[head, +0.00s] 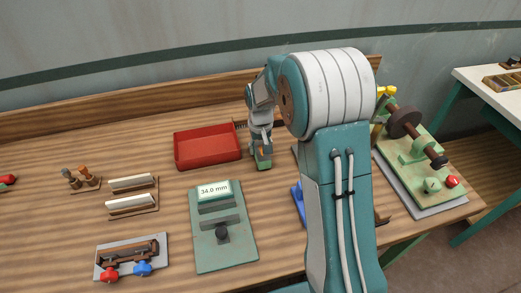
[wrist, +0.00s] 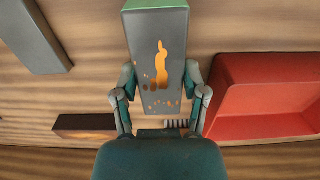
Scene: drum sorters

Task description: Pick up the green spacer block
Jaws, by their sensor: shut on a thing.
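The green spacer block (wrist: 158,70) is a long block with a green end at the top of the wrist view. Its wide face is dark grey with an orange patch and specks. My gripper (wrist: 160,95) is shut on it, with one finger on each long side. In the head view the block (head: 263,162) shows small and partly covered below my gripper (head: 261,146), just right of the red tray. I cannot tell whether it touches the table.
The red tray (head: 208,160) stands close beside the block and also shows in the wrist view (wrist: 265,127). A grey piece (wrist: 32,38) and a brown block (wrist: 85,127) lie nearby. A green gauge (head: 223,256) reading 34.0 mm stands nearer. My arm hides part of the bench.

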